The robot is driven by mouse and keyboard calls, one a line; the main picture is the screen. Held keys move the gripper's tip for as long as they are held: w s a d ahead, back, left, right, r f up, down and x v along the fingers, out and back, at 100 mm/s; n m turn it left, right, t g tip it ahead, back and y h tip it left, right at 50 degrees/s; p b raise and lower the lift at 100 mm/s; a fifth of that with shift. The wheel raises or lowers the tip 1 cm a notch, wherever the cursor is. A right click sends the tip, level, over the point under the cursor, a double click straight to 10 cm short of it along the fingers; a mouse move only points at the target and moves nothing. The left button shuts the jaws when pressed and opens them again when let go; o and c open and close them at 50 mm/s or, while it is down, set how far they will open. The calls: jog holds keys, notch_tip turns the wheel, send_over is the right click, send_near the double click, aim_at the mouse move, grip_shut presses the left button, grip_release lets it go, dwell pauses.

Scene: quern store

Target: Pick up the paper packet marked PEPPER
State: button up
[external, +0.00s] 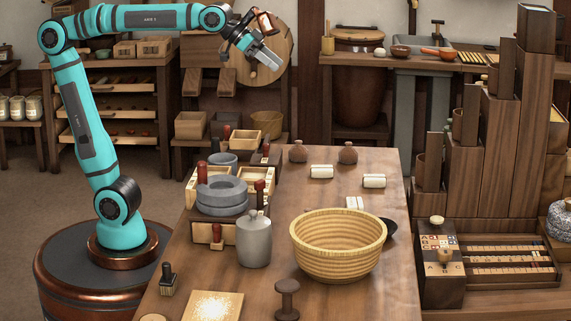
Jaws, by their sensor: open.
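Small whitish paper-like packets lie on the wooden table: one (321,171) near the far middle, one (373,181) to its right, and a flat one (355,203) nearer, just behind the basket. Any lettering on them is too small to read, so I cannot tell which is marked PEPPER. My gripper (268,60) is up in the air beyond the table's far left end, well above and apart from the packets. It is open, with nothing seen between its fingers.
A large woven basket (338,262) stands in front of the packets, with a dark bowl (391,230) beside it. A grey quern (222,197), a lidded jar (253,241) and wooden boxes crowd the left. The table's far right is clear.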

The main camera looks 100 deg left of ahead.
jog(key=w+d+f+g, duration=0.3)
jog(key=w, duration=0.4)
jog(key=w+d+f+g, duration=0.2)
jog(key=w+d+f, duration=0.15)
jog(key=w, duration=0.35)
jog(key=g+y, duration=0.1)
jog(key=g, duration=0.4)
send_over(358, 201)
notch_tip(358, 201, down, 11)
jog(key=shift+n, duration=0.3)
notch_tip(358, 201, down, 17)
jog(key=shift+d+r, duration=0.1)
jog(key=shift+r, duration=0.1)
jog(key=c, duration=1.1)
